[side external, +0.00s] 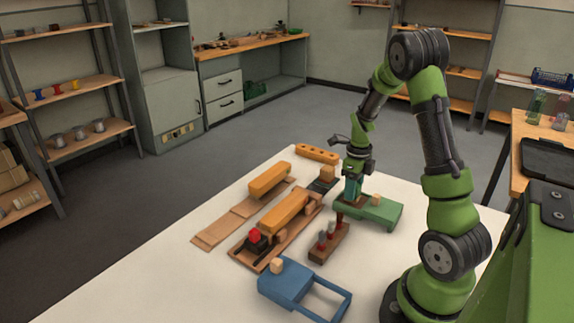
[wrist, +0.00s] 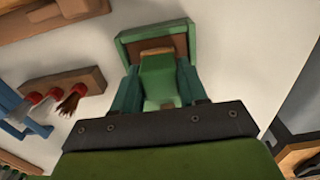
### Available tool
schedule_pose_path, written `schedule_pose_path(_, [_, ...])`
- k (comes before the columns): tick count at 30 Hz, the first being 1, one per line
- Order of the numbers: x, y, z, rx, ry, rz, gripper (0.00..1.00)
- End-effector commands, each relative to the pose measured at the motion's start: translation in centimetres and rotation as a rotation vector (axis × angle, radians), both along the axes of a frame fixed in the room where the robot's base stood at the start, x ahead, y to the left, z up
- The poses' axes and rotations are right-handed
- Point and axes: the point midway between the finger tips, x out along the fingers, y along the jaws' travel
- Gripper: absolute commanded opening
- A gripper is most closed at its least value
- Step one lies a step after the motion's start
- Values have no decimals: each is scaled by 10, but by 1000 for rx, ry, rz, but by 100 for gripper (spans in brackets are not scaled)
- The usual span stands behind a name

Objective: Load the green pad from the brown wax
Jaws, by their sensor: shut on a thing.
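My gripper (side external: 352,190) points down over the green tray (side external: 382,211). In the wrist view my gripper (wrist: 160,88) has its teal fingers shut on the green pad (wrist: 160,76), one on each side. The green tray also shows there by its rim (wrist: 125,48), with the brown wax (wrist: 145,47) inside it. The pad's far end overlaps the wax in that view. I cannot tell whether the pad touches the wax. In the side view my fingers hide most of the pad.
A brown rack (side external: 327,247) with red-collared tufts stands just left of the tray. Blue frame (side external: 287,283) lies toward the front. Orange blocks (side external: 285,213) on wooden boards lie farther left. The white table's front left is clear.

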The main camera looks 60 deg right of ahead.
Motion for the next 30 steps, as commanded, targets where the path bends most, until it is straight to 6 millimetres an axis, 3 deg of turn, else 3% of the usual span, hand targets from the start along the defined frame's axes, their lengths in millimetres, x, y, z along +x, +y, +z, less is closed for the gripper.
schedule_pose_path(11, [0, 0, -1, 0, 4, 4, 18])
schedule_pose_path(30, [0, 0, 50, -2, 0, 3, 18])
